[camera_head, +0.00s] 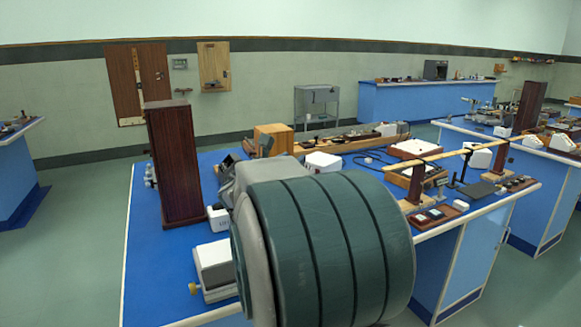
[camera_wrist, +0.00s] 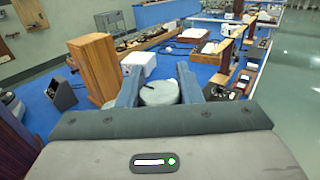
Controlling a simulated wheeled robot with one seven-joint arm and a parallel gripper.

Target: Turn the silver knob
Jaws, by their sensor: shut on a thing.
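In the wrist view, my gripper (camera_wrist: 159,76) has its two blue fingers on either side of a round grey-silver knob (camera_wrist: 159,93). The fingers are shut on it, left and right. In the head view, my own arm covers the gripper and the knob.
A blue-topped bench (camera_head: 160,255) carries the apparatus. A tall dark wooden box (camera_head: 173,165) stands on the left. A light wooden box (camera_wrist: 95,68) and a white box (camera_wrist: 138,65) stand just beyond the knob.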

